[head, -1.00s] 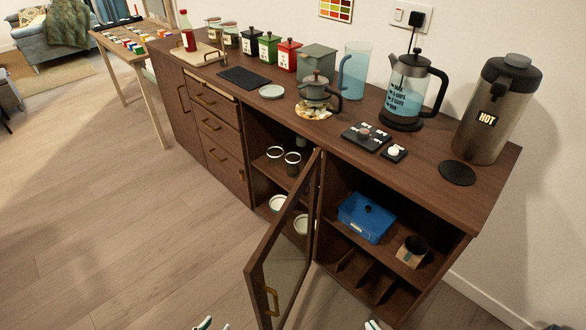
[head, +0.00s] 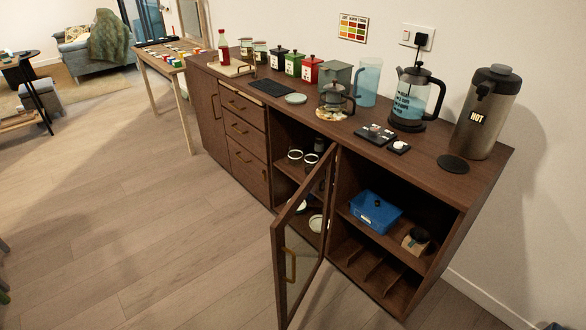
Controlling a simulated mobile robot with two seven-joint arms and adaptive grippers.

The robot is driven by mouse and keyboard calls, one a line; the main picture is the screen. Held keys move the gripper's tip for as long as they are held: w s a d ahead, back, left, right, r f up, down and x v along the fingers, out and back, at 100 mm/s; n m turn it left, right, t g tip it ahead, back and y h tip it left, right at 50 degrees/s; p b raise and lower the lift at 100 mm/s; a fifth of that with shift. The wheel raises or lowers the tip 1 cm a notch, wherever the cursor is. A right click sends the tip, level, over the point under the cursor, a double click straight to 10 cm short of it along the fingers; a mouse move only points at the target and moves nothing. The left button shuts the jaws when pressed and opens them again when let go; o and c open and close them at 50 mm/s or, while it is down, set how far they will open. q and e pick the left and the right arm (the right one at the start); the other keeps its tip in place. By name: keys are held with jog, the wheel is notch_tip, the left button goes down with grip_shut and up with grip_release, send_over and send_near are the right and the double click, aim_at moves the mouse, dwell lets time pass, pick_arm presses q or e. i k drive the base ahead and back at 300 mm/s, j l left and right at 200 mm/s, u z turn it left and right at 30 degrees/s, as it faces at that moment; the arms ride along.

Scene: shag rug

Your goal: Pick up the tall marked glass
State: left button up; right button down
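Two glasses with pale rims stand on the upper shelf inside the cabinet, a left glass (head: 295,156) and a right glass (head: 311,161). They are small and partly shaded, so I cannot make out marks on them or tell which is the tall marked glass. The glass-panelled cabinet door (head: 278,262) stands open in front of the lower shelf and partly covers pale round dishes (head: 316,223). On the counter, a glass press (head: 411,103) carries printed cup marks. Neither of my grippers is in view.
The counter (head: 345,135) holds a blue pitcher (head: 367,83), a hot-drink dispenser (head: 486,115), a teapot (head: 333,99), several canisters and a red bottle. The wooden floor (head: 130,210) is clear.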

aim_at(310, 156)
jog(key=u, duration=1.5)
jog(key=i+j+u, duration=0.15)
jog(key=i, duration=0.45)
jog(key=i+j+u, duration=0.15)
jog(key=i, duration=0.45)
jog(key=i+z, duration=0.7)
jog(key=i+j+z, duration=0.15)
jog(key=z, duration=0.25)
jog(key=i+l+z, duration=0.1)
jog(key=i+z, duration=0.7)
jog(key=i+j+z, duration=0.1)
jog(key=i+z, duration=0.15)
jog(key=z, duration=0.6)
jog(key=i+z, duration=0.1)
jog(key=z, duration=0.8)
jog(key=j+z, duration=0.15)
jog(key=z, duration=0.3)
jog(key=i+z, duration=0.1)
jog(key=z, duration=0.35)
